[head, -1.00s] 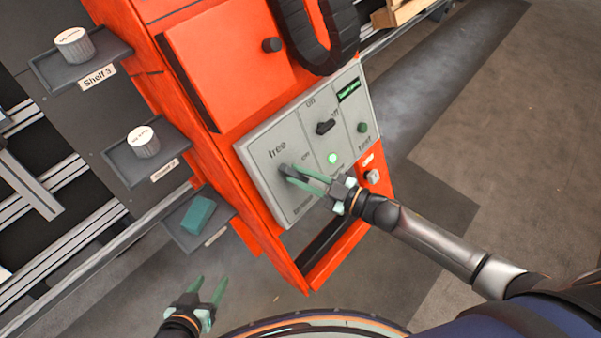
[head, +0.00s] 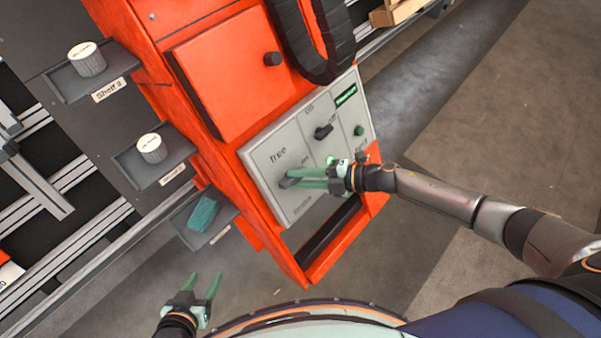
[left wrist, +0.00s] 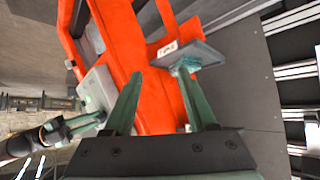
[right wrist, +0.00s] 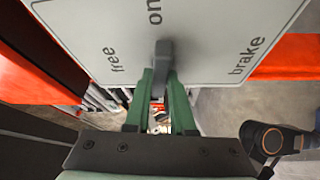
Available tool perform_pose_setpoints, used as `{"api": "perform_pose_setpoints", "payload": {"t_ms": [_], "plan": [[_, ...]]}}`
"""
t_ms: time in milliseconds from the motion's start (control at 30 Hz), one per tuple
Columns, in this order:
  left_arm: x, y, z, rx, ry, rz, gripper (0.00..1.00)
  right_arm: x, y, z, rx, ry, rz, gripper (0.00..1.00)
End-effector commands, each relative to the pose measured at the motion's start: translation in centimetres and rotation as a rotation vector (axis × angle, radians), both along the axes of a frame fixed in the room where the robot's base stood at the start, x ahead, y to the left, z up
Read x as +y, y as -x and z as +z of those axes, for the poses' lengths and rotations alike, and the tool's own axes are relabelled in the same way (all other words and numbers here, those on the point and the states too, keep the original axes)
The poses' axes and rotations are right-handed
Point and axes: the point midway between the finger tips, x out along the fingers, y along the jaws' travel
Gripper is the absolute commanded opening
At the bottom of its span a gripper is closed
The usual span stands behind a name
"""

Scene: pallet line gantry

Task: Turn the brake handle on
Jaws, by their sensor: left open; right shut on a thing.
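The brake handle (head: 286,181) is a dark grey lever on the light grey panel (head: 273,146) of the orange cabinet. My right gripper (head: 296,178) is shut on it, its green fingers on either side. In the right wrist view the handle (right wrist: 163,54) stands between the printed words "free" and "brake", just under "on". My left gripper (head: 201,287) is open and empty, low in the head view, apart from the cabinet. In the left wrist view its fingers (left wrist: 164,105) are spread.
A black switch (head: 323,132), a lit green lamp (head: 332,161) and a green button (head: 358,130) share the panel. A black cable chain (head: 311,40) hangs above.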

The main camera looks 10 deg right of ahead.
Motion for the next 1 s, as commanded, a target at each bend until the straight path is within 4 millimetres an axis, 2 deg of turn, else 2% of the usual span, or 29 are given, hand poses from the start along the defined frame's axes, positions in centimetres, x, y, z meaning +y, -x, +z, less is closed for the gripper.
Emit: {"api": "perform_pose_setpoints", "payload": {"t_ms": [200,400,933,967,1000], "plan": [[0.39,0.42,0.81,0.001,-0.003,0.01,0.57,-0.03,-0.05,0.22,-0.056,0.086,0.054,0.0],[0.81,0.81,0.69,0.009,-0.008,0.017,0.57,0.0,-0.04,0.11,-0.082,0.126,0.079,0.0],[0.93,0.8,0.64,0.008,-0.009,0.02,0.57,0.01,-0.02,-0.01,-0.094,0.141,0.09,0.0],[0.91,0.79,0.67,0.008,-0.009,0.02,0.57,0.01,-0.02,-0.01,-0.094,0.142,0.091,0.26],[0.88,0.76,0.7,0.008,-0.008,0.02,0.57,0.02,-0.01,-0.01,-0.094,0.141,0.09,0.3]]}}
